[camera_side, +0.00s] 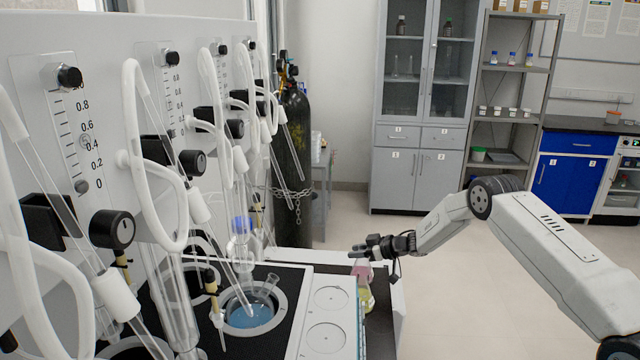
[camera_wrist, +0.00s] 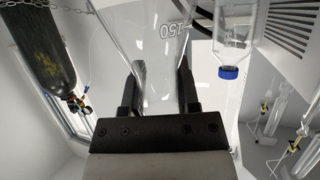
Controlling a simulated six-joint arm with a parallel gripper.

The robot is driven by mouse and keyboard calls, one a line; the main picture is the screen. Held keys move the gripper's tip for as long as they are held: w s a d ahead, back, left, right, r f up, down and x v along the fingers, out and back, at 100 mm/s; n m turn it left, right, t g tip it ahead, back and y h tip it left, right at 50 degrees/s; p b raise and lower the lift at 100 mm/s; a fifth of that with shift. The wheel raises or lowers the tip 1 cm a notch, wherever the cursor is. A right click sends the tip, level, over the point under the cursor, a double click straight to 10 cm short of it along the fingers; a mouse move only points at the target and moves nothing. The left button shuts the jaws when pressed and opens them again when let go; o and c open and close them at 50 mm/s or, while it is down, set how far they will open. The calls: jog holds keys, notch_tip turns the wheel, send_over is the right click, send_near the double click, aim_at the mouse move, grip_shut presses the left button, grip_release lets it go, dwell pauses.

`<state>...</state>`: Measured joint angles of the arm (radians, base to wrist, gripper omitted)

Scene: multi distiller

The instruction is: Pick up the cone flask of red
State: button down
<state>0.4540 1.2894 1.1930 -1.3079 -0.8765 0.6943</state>
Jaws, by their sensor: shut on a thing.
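My gripper (camera_side: 362,250) is at the right end of the distiller bench, shut on a conical flask. In the wrist view the clear flask (camera_wrist: 150,45), with a "150" mark, sits between the two fingers of my gripper (camera_wrist: 158,88). In the side view a pink-red flask body (camera_side: 362,271) shows just below the fingers, partly hidden by them. A yellow-green flask (camera_side: 367,298) shows below it. I cannot tell from the side view how far the red flask is from the surface under it.
The distiller panel with tubes, knobs and glass rods fills the left. A blue-filled round flask (camera_side: 250,312) sits in a heating well. A dark gas cylinder (camera_side: 294,160) stands behind. A blue-capped bottle (camera_wrist: 233,45) is near the flask in the wrist view. Open floor lies to the right.

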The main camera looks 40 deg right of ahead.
jog(key=shift+r, duration=0.25)
jog(key=shift+r, duration=1.35)
jog(key=s+a+r, duration=0.3)
jog(key=s+r, duration=0.6)
jog(key=s, duration=0.4)
jog(key=shift+s+r, duration=0.25)
jog(key=shift+r, duration=0.05)
dwell(0.7)
